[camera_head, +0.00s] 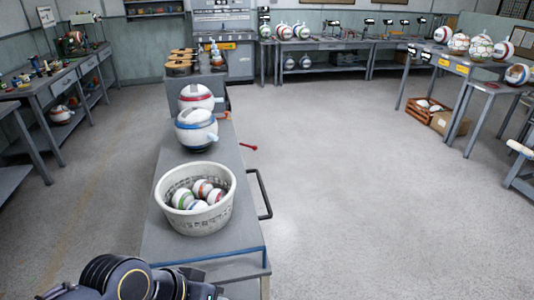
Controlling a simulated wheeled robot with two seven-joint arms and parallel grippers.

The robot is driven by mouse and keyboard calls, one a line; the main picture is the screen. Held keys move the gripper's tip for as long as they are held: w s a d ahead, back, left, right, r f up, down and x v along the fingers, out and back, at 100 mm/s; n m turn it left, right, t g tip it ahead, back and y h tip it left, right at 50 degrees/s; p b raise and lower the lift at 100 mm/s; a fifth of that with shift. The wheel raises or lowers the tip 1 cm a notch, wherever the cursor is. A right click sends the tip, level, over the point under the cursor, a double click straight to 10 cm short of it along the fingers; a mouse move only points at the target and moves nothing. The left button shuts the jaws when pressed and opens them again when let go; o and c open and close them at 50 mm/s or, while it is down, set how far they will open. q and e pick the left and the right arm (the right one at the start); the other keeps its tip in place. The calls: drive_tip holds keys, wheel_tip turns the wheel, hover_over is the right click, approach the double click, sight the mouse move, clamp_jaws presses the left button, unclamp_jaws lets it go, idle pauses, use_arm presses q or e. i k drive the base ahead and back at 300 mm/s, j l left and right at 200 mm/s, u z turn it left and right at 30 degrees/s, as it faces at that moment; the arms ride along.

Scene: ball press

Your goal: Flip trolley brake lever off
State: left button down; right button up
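A grey trolley (152,238) stands left of centre, its long top running away from me. A small red lever (248,147) with a knob sticks out from its right side, about level with the far part of the top. I take it to be the brake lever; its mount is hard to make out. A dark bar handle (264,194) is on the same side, nearer to me. Dark links of my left arm show at the bottom left, over the trolley's near end. No fingers of my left gripper show, and my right gripper is out of the picture.
A white basket (166,212) with several balls stands on the trolley. Another orange-red piece (225,115) shows farther back. The floor (350,210) to the right is clear. Workbenches line the walls.

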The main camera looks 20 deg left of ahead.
sight(255, 148)
drive_tip(key=i+l+u, duration=0.2)
drive_tip(key=u, duration=0.2)
drive_tip(key=i+l+u, duration=0.15)
drive_tip(key=l+u, duration=0.2)
drive_tip(key=i+l+u, duration=0.1)
drive_tip(key=l+u, duration=0.3)
drive_tip(key=i+l+u, duration=0.15)
drive_tip(key=i+l, duration=2.05)
drive_tip(key=i, duration=0.1)
